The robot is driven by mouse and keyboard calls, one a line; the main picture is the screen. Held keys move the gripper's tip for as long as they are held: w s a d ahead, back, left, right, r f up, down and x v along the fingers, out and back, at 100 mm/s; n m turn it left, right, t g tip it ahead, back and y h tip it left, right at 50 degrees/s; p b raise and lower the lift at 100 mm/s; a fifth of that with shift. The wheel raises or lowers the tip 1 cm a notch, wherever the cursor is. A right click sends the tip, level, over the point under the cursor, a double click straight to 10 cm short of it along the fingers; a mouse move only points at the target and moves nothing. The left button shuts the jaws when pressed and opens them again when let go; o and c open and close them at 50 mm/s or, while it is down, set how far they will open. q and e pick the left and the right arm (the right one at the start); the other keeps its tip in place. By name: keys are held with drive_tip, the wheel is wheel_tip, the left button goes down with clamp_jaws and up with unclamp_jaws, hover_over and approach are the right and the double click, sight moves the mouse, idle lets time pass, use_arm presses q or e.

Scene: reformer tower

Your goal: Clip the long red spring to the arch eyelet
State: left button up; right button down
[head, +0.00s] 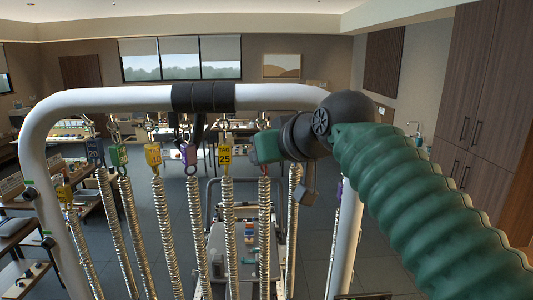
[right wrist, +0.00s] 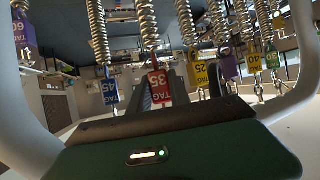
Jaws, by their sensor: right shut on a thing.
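The white arch (head: 130,97) spans the head view, with small eyelets and clips along its underside. The red-tagged spring (head: 264,215) hangs below my right gripper (head: 268,147), a silver coil with a reddish top. Its red tag (right wrist: 158,86), reading 35, shows upside down in the right wrist view, just beyond the dark gripper front. My right gripper is shut on this spring near its upper end, close under the arch. My left gripper is not in view.
Several tagged springs hang close alongside, including a yellow tag 25 (head: 225,155), a purple tag (head: 189,154) and a blue tag (right wrist: 109,92). Black padding (head: 203,97) wraps the arch's middle. The arch's right post (head: 345,240) stands below my right arm.

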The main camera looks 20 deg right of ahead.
drive_tip(key=shift+w+a+r, duration=0.1)
drive_tip(key=shift+w, duration=0.45)
drive_tip(key=shift+w+p, duration=0.6)
drive_tip(key=shift+w, duration=0.05)
drive_tip(key=shift+f, duration=0.2)
drive_tip(key=shift+d+f+b, duration=0.25)
drive_tip(key=shift+f+b, duration=0.05)
drive_tip(key=shift+b, duration=0.1)
drive_tip(key=c, duration=0.8)
unclamp_jaws()
